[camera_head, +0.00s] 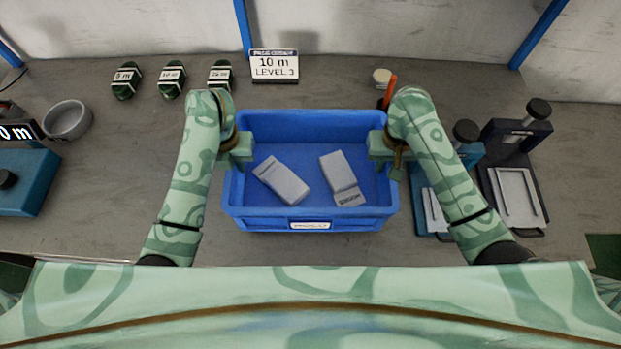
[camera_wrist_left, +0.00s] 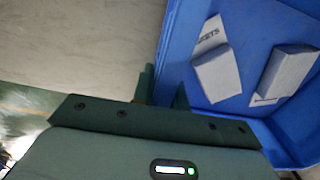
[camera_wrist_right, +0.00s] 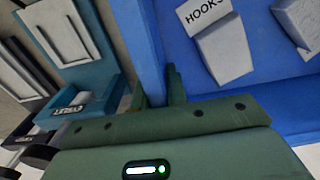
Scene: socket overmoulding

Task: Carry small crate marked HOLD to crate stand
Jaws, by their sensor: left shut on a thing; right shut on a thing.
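The small crate (camera_head: 310,216) is blue, with a white label on its front wall that looks like HOLD. It is upright in the middle of the head view and holds two pale grey blocks, one (camera_head: 283,182) at the left and one (camera_head: 342,178) with dark lettering at the right. My left gripper (camera_head: 240,157) is shut on the crate's left wall, and that wall (camera_wrist_left: 172,70) runs between its fingers in the left wrist view. My right gripper (camera_head: 385,156) is shut on the right wall, also seen in the right wrist view (camera_wrist_right: 150,60). I cannot make out a crate stand.
A sign reading 10 m LEVEL (camera_head: 274,67) and several dark green labelled pieces (camera_head: 171,81) stand at the back. A grey bowl (camera_head: 67,120) and a teal device (camera_head: 25,182) are at left. Clamp-like fixtures (camera_head: 514,180) stand right of the crate. Bare table (camera_head: 110,200) shows at left.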

